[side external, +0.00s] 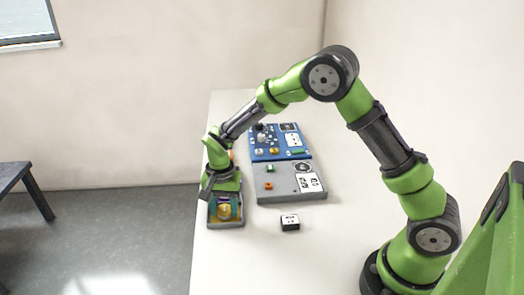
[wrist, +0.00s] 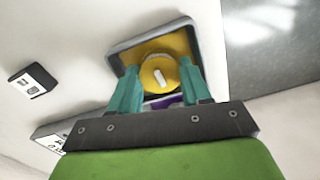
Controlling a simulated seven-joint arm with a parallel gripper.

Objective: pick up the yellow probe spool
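The yellow probe spool (wrist: 159,74) is a round yellow piece with a pale bar on its top. It sits in a grey tray (wrist: 124,51) near the left table edge in the side external view, where the spool also shows (side external: 224,211). My gripper (wrist: 158,72) points down over the tray, with its two teal fingers apart, one on each side of the spool. It also shows over the tray in the side external view (side external: 224,209). The fingertips are very close to the spool's sides; I cannot make out firm contact. The fingers hide part of the tray.
A purple piece (wrist: 164,102) lies in the tray near the fingers. A black-and-white box (side external: 290,222) stands to the right. A grey board (side external: 275,187) and a blue board (side external: 270,152) with small parts lie behind. The table front is clear.

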